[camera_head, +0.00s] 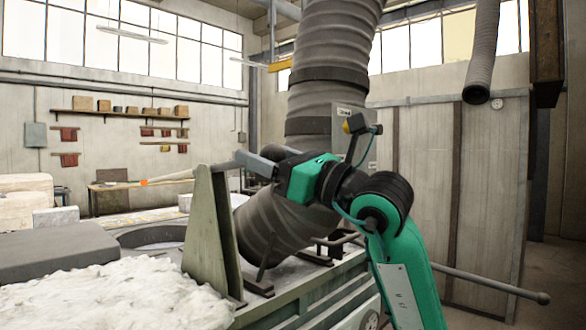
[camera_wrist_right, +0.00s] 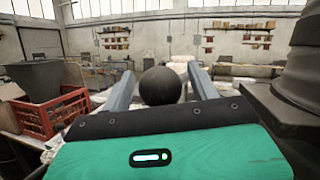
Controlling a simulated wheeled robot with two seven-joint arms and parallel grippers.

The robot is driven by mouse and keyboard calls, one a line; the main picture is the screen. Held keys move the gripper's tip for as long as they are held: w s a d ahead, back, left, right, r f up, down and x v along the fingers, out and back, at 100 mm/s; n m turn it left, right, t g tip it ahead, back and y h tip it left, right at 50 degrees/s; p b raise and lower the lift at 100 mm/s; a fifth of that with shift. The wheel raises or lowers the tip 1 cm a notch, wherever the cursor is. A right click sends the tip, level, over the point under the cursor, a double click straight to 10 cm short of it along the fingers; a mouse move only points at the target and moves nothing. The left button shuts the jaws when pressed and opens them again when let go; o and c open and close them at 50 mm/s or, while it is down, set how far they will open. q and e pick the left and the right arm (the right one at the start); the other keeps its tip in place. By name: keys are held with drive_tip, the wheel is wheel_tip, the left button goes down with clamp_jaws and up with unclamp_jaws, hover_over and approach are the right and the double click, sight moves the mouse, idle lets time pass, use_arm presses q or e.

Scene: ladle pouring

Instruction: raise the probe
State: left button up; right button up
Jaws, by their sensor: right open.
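My right gripper (camera_head: 256,159) is at the middle of the head view, above the green-grey upright plate, with its fingers pointing left. In the right wrist view my right gripper (camera_wrist_right: 160,72) has its two grey fingers apart. A dark round ball (camera_wrist_right: 160,87) shows between the fingers, with a gap on each side; I cannot tell how far ahead it is. A pale rod with an orange band (camera_head: 165,178) shows to the left of the gripper in the head view and may be the probe. Its right end is partly hidden behind the plate and gripper. My left gripper is out of view.
The upright plate (camera_head: 208,235) stands close below my right gripper. A large ribbed duct (camera_head: 330,60) rises behind it. A metal bar with a ball end (camera_head: 490,282) sticks out at the right. A red crate (camera_wrist_right: 55,112) is at the left in the wrist view.

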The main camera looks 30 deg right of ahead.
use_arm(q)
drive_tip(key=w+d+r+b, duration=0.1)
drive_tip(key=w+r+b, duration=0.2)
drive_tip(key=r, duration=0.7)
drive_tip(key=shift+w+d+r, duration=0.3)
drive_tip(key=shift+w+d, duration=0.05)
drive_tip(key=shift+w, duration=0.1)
use_arm(e)
drive_tip(key=v, duration=1.3)
drive_tip(key=shift+s+d, duration=0.15)
drive_tip(key=shift+s, duration=0.05)
drive_tip(key=shift+f, duration=0.1)
